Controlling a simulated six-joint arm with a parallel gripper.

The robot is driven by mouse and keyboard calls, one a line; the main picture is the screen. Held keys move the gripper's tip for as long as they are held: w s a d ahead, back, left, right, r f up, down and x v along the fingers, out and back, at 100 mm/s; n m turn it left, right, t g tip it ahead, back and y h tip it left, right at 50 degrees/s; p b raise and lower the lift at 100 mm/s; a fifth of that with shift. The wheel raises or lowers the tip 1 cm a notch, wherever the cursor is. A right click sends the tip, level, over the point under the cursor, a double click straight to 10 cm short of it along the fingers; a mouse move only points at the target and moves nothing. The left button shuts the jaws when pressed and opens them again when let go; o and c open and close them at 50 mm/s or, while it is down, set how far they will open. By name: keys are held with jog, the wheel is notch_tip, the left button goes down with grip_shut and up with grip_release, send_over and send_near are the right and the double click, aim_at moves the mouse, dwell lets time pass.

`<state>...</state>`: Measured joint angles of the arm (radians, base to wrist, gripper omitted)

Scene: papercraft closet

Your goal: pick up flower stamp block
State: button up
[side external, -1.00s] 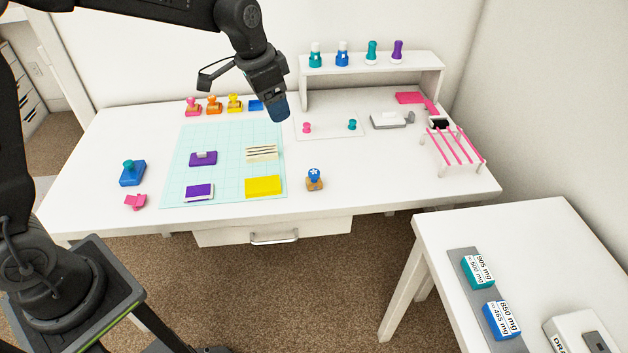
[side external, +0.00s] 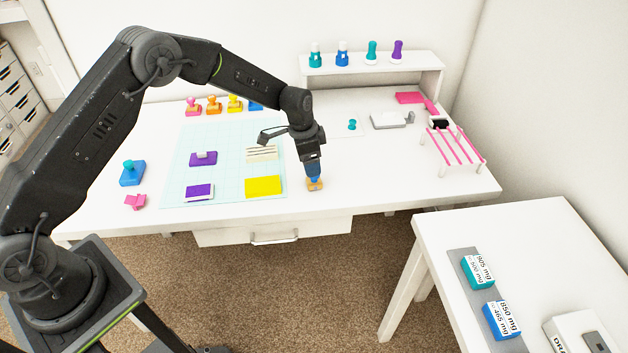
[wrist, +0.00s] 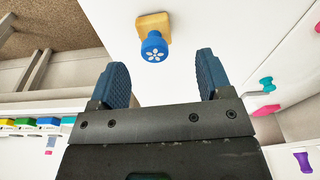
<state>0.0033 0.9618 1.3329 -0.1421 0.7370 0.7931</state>
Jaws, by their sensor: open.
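The flower stamp block has a tan base and a blue round knob with a white flower on top. In the wrist view the flower stamp block (wrist: 155,42) stands upright just beyond the fingertips, roughly centred between them and apart from both. In the side view only its tan base (side external: 315,185) shows clearly, near the desk's front edge. My gripper (side external: 313,172) is directly over it, pointing down, and hides most of the knob. In the wrist view my gripper (wrist: 160,70) has its two blue fingers spread, with nothing between them.
A pink-striped rack (side external: 455,150) stands to the right, and a white shelf (side external: 372,62) with several bottles stands behind. Desk around the stamp is clear.

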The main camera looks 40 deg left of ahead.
jog(key=shift+w+d+f, duration=0.1)
jog(key=shift+d+f, duration=0.15)
jog(key=shift+f, duration=0.75)
jog(key=shift+w+d+f, duration=0.1)
jog(key=shift+d+f, duration=0.1)
jog(key=shift+f, duration=0.85)
jog(key=shift+w+d+f, duration=0.1)
jog(key=shift+d+f, duration=0.15)
jog(key=shift+f, duration=0.75)
jog(key=c, duration=1.1)
jog(key=shift+r, duration=0.15)
jog(key=shift+r, duration=0.6)
notch_tip(320, 180, up, 3)
jog(key=shift+f, duration=0.1)
jog(key=s+a+r, duration=0.1)
jog(key=a+r, duration=0.1)
jog(key=a, duration=0.1)
jog(key=s+a+r, duration=0.2)
jog(key=a, duration=0.2)
jog(key=s+a+r, duration=0.1)
jog(key=a+r, duration=0.1)
jog(key=a, duration=0.1)
jog(key=shift+s+a+r, duration=0.3)
jog(key=shift+a+r, duration=0.05)
jog(key=shift+a, duration=0.05)
